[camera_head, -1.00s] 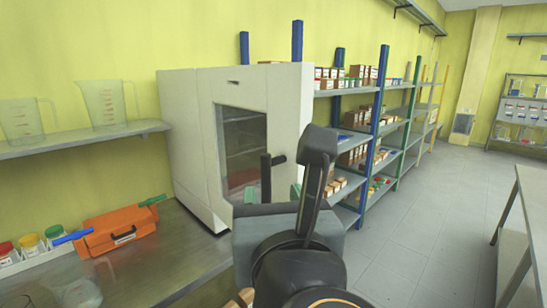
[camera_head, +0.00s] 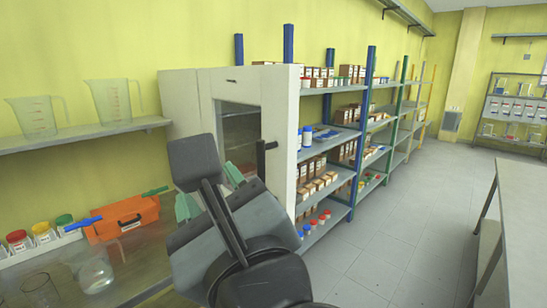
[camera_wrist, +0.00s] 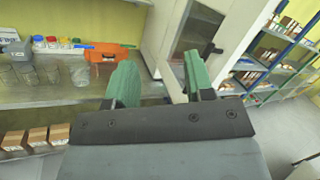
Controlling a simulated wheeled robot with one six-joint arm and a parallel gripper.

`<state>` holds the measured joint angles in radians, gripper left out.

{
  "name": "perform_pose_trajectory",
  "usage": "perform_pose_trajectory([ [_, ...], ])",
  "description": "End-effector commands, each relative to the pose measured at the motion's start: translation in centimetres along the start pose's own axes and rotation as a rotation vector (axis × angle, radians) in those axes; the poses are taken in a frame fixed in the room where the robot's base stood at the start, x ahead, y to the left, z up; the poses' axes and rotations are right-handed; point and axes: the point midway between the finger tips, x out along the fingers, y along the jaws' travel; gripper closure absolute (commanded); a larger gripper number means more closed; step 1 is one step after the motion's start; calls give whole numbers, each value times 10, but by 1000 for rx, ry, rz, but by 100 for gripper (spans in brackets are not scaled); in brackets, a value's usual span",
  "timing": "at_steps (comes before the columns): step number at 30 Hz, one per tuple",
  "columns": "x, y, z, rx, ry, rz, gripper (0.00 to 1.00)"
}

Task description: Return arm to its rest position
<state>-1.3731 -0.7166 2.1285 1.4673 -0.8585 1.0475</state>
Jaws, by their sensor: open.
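My gripper (camera_wrist: 155,84) shows in the wrist view with its two green fingers spread apart and nothing between them. In the head view my arm is folded up in front of the white cabinet (camera_head: 186,103), and the green fingertips (camera_head: 209,190) show partly behind my arm. The gripper is clear of the bench and touches nothing that I can see.
An orange toolbox (camera_head: 124,219), lidded jars (camera_head: 43,232) and glass beakers (camera_head: 97,273) stand on the bench at left. Two measuring jugs (camera_head: 112,99) stand on a wall shelf (camera_head: 82,137). Blue-post shelving (camera_head: 328,180) stands right of the cabinet. The grey floor (camera_head: 400,210) is open.

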Motion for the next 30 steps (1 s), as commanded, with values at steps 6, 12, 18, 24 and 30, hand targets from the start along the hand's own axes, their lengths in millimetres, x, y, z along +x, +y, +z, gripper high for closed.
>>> perform_pose_trajectory([
  [6,-4,51,20,-437,-258,181,52],
  [12,-8,122,-41,-1202,-517,438,52],
  [18,-19,135,-199,-1876,-569,917,52],
  [24,-59,80,-339,-2078,-421,1482,52],
  [30,-105,17,-420,-1960,-118,1789,52],
])
